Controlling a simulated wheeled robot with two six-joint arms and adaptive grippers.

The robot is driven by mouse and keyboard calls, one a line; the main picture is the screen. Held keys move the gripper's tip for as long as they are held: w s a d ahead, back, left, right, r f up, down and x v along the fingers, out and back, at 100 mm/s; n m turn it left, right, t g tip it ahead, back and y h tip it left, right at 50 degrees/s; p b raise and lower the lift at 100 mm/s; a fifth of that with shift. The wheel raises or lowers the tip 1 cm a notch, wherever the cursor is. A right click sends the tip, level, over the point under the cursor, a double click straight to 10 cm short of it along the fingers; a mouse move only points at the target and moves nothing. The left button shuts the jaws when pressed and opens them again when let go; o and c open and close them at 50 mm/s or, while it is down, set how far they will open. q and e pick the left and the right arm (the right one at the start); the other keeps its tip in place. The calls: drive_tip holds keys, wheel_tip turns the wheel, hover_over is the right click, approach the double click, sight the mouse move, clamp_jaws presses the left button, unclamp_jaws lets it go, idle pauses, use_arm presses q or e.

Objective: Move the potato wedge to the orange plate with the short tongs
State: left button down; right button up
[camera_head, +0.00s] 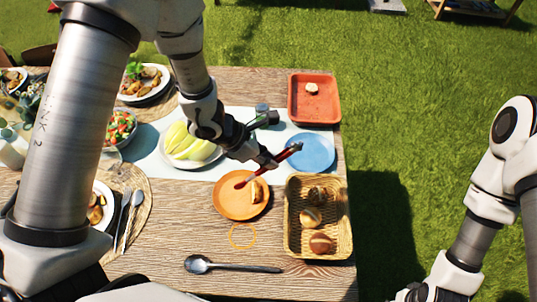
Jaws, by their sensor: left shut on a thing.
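My left gripper (268,159) is shut on the short tongs (285,155), which are dark red and slant down to the left over the orange plate (231,206). The tongs' red tip is above or on the plate's upper part; I cannot tell if it touches. A golden-brown piece that looks like the potato wedge (258,191) shows at the plate's right side, just by the tongs. Whether it rests on the plate or is held by the tongs is unclear. Of my right gripper, only a dark part (414,293) shows at the bottom edge; its fingers are hidden.
A wicker basket (346,237) with several bread rolls stands right of the orange plate. A blue plate (311,152) and a red-orange tray (316,108) lie beyond. A spoon (232,266) lies in front. A white plate (190,158) holds pale green-yellow slices. Bare wood is at the front.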

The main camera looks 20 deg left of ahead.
use_arm(q)
wheel_tip(320, 180, down, 3)
drive_tip(key=shift+r+b, duration=0.15)
drive_tip(key=shift+b, duration=0.35)
drive_tip(key=c, duration=1.3)
unclamp_jaws()
drive_tip(key=shift+c, duration=0.2)
wheel_tip(320, 180, up, 10)
drive_tip(key=p, duration=0.6)
